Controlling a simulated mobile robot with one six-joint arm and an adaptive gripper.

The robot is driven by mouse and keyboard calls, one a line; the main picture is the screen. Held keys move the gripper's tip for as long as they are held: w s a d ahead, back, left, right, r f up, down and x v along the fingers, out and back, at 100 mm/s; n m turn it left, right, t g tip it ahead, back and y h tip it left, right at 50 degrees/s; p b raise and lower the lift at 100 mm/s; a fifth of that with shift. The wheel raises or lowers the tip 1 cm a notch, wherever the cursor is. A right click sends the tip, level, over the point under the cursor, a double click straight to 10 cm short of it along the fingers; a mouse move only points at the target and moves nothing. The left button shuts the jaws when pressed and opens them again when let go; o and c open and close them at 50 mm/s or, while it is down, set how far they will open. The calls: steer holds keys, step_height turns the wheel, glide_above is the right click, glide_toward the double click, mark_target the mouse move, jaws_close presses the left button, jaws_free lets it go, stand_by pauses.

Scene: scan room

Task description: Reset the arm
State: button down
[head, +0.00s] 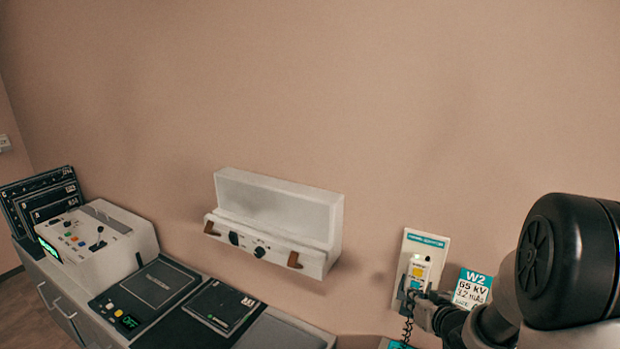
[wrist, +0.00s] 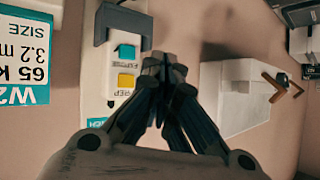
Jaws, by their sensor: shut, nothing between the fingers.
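My gripper (wrist: 166,68) is shut and empty in the wrist view, its fingertips meeting in front of a wall-mounted hand switch. In the head view my gripper (head: 424,300) is at the lower right, close to the same switch. The hand switch (head: 418,270) is a white handset with a yellow and a teal button, sitting in a dark holder on a pale wall plate (head: 428,242). It also shows in the wrist view (wrist: 125,72). I cannot tell whether the fingertips touch it. A coiled dark cord (head: 406,330) hangs below it.
A W2 card (head: 472,288) reading 65 kV and 3.2 is on the wall beside the switch. A white wall box (head: 275,215) with knobs is left of it. A console (head: 98,240) and dark panels (head: 155,290) cover the counter. The wall above is clear.

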steer(key=s+a+r+g+h+b, duration=0.1)
steer(key=s+a+r+g+b, duration=0.15)
steer(key=s, duration=0.35)
steer(key=s+a+r+g+h+b, duration=0.1)
steer(key=s+a+r+h+b, duration=0.15)
steer(key=s, duration=0.25)
steer(key=s+a+f+n+g+y+b, duration=0.1)
steer(key=s+a, duration=0.4)
steer(key=s, duration=0.5)
steer(key=s+a+f+g+y+b, duration=0.2)
steer(key=s+a, duration=0.4)
steer(key=s, duration=0.4)
steer(key=shift+s+n+g+b, duration=0.25)
steer(key=shift+n+g+b, duration=0.2)
steer(key=shift+b, duration=0.7)
